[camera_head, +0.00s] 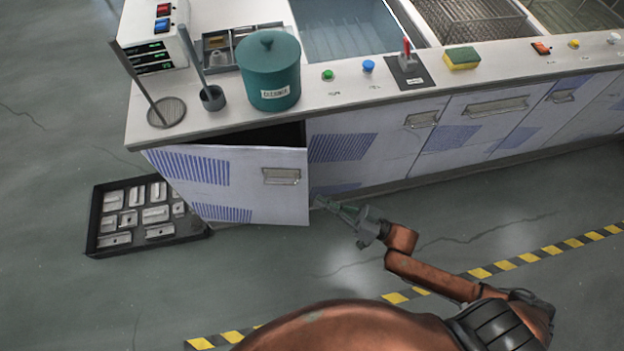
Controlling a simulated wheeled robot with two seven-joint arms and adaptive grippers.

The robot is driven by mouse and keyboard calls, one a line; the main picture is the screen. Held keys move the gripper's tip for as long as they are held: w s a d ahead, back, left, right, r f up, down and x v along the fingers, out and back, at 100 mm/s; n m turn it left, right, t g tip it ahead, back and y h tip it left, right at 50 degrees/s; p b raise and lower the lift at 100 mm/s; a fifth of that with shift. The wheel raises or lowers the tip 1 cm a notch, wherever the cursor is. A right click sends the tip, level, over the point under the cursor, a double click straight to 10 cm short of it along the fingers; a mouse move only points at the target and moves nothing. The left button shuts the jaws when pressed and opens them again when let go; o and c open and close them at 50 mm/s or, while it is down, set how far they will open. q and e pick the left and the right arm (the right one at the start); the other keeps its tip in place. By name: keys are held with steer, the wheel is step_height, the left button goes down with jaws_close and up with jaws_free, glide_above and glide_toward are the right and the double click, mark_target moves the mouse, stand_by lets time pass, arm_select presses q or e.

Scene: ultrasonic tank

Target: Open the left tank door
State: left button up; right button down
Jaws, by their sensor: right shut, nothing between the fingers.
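The left tank door (235,185) is a white panel with blue striped vents and a metal handle (281,176) near its right edge. It stands partly open, swung out from the cabinet front, with a dark gap (265,135) showing above it. Its right edge is the free one. My right gripper (320,202) is shut and empty, just right of the door's lower free edge. I cannot tell whether the fingertips touch the door. The cabinet inside is mostly hidden behind the door. My left gripper is not in view.
A black tray of metal parts (97,215) lies on the floor left of the door. The counter holds a teal cleaner pot (270,80), a control box (158,35) and a sponge (461,58). Floor in front is clear, with a striped line (480,272).

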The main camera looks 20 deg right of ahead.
steer(key=w+d+f+m+g+h+b, duration=0.1)
steer(key=w+d+m, duration=0.1)
steer(key=d+m, duration=0.4)
steer(key=w+d+f+m+g+b, duration=0.1)
steer(key=w+d+f+m, duration=0.15)
steer(key=m, duration=0.45)
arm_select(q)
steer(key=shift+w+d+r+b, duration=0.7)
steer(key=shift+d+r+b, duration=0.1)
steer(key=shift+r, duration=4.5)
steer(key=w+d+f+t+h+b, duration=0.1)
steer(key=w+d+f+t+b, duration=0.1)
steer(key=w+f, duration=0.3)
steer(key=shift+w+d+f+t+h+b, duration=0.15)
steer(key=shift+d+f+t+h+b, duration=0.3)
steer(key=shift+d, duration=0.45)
arm_select(e)
steer(key=w+a+r, duration=0.1)
steer(key=w+a, duration=0.3)
steer(key=a, duration=0.3)
steer(key=shift+a+m, duration=0.2)
steer(key=shift+m, duration=0.2)
steer(key=shift+t, duration=0.3)
